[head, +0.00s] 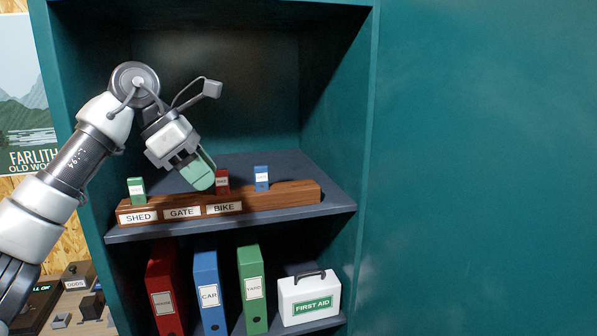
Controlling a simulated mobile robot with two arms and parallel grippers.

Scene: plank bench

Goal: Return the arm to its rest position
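My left arm comes in from the left and reaches into the upper compartment of the teal cabinet. My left gripper (199,173) hangs tilted down above the wooden rack (290,196), with a pale green fingertip pad showing. The pad overlaps the left edge of a red labelled block (222,181) in the picture; I cannot tell whether they touch. The fingers line up from this side, so their opening is hidden. My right gripper is out of view.
The rack carries SHED, GATE and BIKE labels. A green block (136,190) stands above SHED; a blue block (261,178) stands towards the right end. Binders (208,288) and a first aid case (310,297) fill the lower compartment. Cabinet walls (340,110) enclose the arm's end.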

